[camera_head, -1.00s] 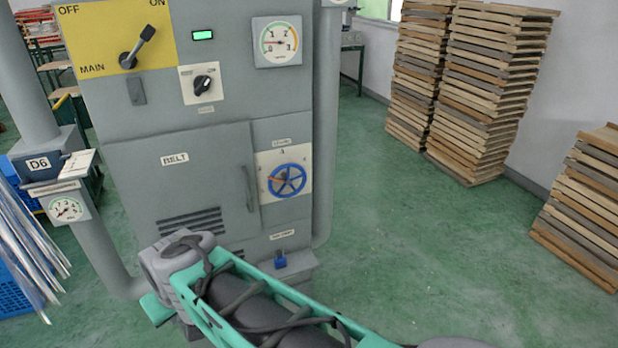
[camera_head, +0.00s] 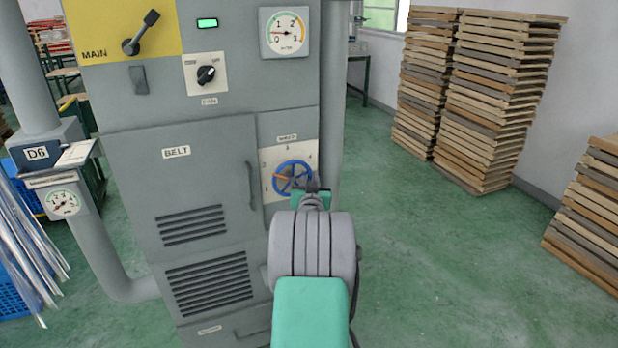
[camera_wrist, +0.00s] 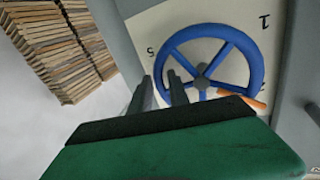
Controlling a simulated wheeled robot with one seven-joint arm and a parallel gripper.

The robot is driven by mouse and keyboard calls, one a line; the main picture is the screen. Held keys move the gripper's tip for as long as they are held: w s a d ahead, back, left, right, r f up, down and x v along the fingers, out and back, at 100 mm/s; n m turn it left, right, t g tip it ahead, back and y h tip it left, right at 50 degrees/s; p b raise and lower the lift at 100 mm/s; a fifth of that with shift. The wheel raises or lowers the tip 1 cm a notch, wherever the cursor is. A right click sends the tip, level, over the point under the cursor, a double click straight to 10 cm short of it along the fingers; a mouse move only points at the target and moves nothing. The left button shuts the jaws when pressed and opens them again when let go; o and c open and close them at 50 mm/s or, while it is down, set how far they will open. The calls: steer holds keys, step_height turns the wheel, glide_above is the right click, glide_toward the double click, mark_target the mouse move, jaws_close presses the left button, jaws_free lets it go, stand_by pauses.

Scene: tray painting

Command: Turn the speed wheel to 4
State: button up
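The blue speed wheel (camera_head: 292,177) sits on a pale dial plate (camera_head: 268,190) on the grey cabinet. Its orange pointer (camera_head: 281,177) points left, roughly toward the 2. In the wrist view the wheel (camera_wrist: 208,66) appears upside down, with 1 and 5 readable and the orange pointer (camera_wrist: 243,99) at lower right. My gripper (camera_head: 313,187) is at the wheel's right side. In the wrist view my gripper (camera_wrist: 161,88) has its two dark fingers apart, one outside the rim and one overlapping the wheel's inside. Contact with the rim cannot be told.
The BELT door (camera_head: 190,180) with its handle is left of the wheel. A black knob (camera_head: 206,74), a MAIN lever (camera_head: 140,35) and a round gauge (camera_head: 290,33) are above. A vertical pipe (camera_head: 334,110) runs just right. Tray stacks (camera_head: 480,90) stand farther right beyond clear floor.

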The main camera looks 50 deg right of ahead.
steer(key=shift+w+d, duration=0.4)
jaws_close()
